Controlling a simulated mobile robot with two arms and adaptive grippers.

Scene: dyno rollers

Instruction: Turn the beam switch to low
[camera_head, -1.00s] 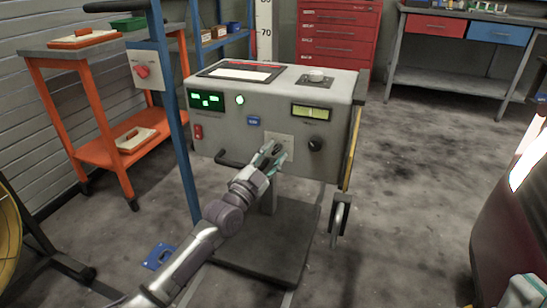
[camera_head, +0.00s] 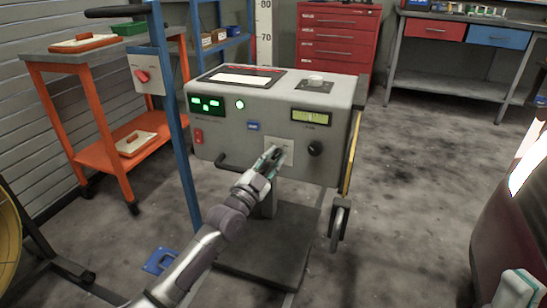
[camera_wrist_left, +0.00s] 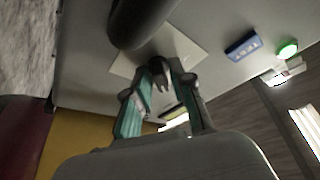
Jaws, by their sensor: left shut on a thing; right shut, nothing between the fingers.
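The grey machine (camera_head: 230,140) stands ahead with a pale square plate (camera_head: 284,147) low on its front panel, where the beam switch seems to be. My left gripper (camera_head: 270,158) reaches the plate and covers much of it. In the left wrist view, my left gripper (camera_wrist_left: 162,80) is shut on a small dark switch piece (camera_wrist_left: 161,84) in front of the pale plate (camera_wrist_left: 190,48). The switch's exact setting and any markings are hidden or too small to read. My right gripper (camera_head: 520,291) is shut and empty, partly cut off at the lower right.
A black handle (camera_head: 234,167) juts out left of the plate and looms close in the left wrist view (camera_wrist_left: 140,18). A round black knob (camera_head: 315,149) sits to the plate's right. A blue post (camera_head: 176,120) and orange cart (camera_head: 105,150) stand left. A red vehicle (camera_head: 510,220) is right.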

